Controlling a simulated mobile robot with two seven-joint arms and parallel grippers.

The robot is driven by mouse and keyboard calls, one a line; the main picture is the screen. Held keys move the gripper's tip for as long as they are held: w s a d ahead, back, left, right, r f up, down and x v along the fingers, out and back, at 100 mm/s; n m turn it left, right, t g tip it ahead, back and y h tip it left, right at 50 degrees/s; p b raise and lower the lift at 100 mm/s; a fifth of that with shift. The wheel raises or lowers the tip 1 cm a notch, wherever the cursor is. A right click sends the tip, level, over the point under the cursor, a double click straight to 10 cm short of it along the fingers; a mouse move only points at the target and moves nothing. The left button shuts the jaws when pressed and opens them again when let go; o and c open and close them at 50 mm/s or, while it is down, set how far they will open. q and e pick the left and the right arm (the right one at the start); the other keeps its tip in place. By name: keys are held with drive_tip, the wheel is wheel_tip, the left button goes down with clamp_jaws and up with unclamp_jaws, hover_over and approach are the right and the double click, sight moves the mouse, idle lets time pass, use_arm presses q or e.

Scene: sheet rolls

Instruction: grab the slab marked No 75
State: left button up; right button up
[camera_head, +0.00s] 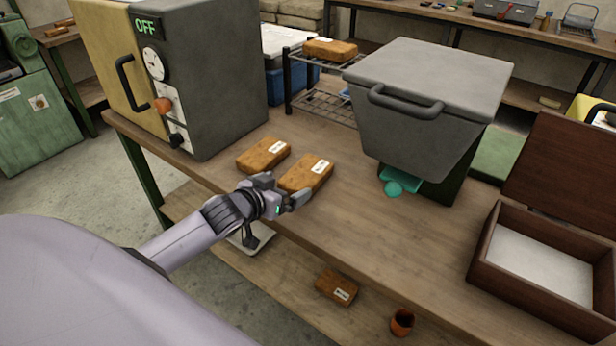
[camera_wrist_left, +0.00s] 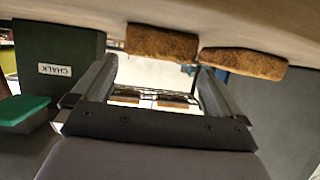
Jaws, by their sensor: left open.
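Two brown slabs with white labels lie side by side on the workbench, a left slab (camera_head: 262,156) and a right slab (camera_head: 303,177). Another labelled slab (camera_head: 330,49) lies on top of the wire rack, and one more (camera_head: 336,287) on the lower shelf. The label numbers are too small to read, so I cannot tell which is No 75. My left gripper (camera_head: 288,202) is open and empty at the near end of the right slab. In the left wrist view, which is upside down, two slabs (camera_wrist_left: 162,43) (camera_wrist_left: 243,63) show beyond the fingers (camera_wrist_left: 150,88). My right gripper is not in view.
A grey oven-like box (camera_head: 215,80) marked OFF stands left of the slabs. A grey lidded bin (camera_head: 420,110) stands to the right, with a wire rack (camera_head: 325,105) behind. An open wooden box (camera_head: 545,265) is at far right. Bare bench lies between.

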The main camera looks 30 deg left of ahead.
sight(298, 180)
use_arm(q)
drive_tip(key=shift+x, duration=3.45)
drive_tip(key=shift+r, duration=0.1)
drive_tip(key=shift+d, duration=0.1)
drive_tip(key=c, duration=1)
